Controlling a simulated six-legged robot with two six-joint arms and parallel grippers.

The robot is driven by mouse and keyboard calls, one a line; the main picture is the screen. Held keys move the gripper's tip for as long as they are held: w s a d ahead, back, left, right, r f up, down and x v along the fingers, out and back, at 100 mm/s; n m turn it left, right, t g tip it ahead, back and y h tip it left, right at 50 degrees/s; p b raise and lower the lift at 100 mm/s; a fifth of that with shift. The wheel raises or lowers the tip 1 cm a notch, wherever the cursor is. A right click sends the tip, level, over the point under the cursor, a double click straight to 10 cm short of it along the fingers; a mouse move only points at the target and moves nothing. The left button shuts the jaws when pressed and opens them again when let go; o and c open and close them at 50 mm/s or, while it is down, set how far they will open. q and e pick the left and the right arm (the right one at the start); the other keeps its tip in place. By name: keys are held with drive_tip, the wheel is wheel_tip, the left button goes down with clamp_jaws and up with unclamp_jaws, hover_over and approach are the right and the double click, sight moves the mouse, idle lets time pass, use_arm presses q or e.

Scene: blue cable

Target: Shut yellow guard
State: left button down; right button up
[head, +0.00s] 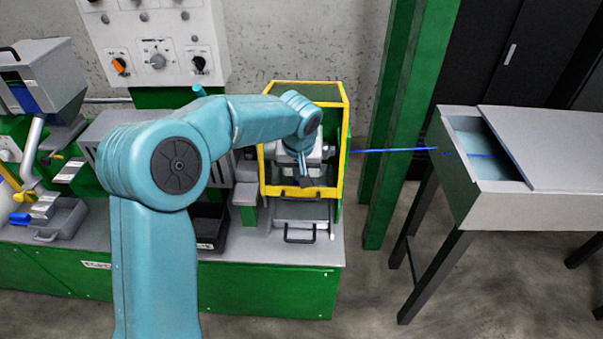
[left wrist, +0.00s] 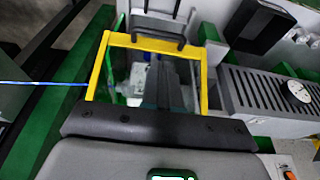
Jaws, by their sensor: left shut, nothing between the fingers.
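The yellow guard (head: 264,140) is a box-like frame with clear panes on the green machine. Its front frame stands down across the machine's front, with a dark handle (head: 297,191) on its lower bar. I cannot tell whether it sits fully closed. My left gripper (head: 305,178) is shut and empty, pointing down at the guard's front just above the lower bar; contact is unclear. In the left wrist view the yellow frame (left wrist: 104,65) surrounds the gripper fingers (left wrist: 168,72) in the picture. My right gripper is not in view.
A blue cable (head: 395,150) runs from the machine's right side to a grey table (head: 545,205) with an open recess. A grey drawer with a handle (head: 300,236) lies below the guard. A green post (head: 405,120) stands right; a control panel (head: 152,45) is behind left.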

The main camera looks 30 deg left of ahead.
sight(301, 199)
use_arm(q)
drive_tip(key=p+x, duration=0.3)
drive_tip(key=x, duration=0.9)
drive_tip(key=shift+f, duration=0.25)
drive_tip(key=shift+w+f, duration=0.1)
drive_tip(key=shift+f, duration=0.05)
drive_tip(key=w+a+f+t+y+b, duration=0.1)
drive_tip(key=f+b, duration=0.4)
drive_tip(key=b, duration=0.7)
drive_tip(key=w+a+f+t+y+b, duration=0.1)
drive_tip(key=f+b, duration=0.5)
drive_tip(key=b, duration=0.7)
drive_tip(key=w+t, duration=0.1)
drive_tip(key=w, duration=0.1)
drive_tip(key=shift+w+a+f, duration=0.25)
drive_tip(key=shift+a+f, duration=0.05)
drive_tip(key=shift+a, duration=0.1)
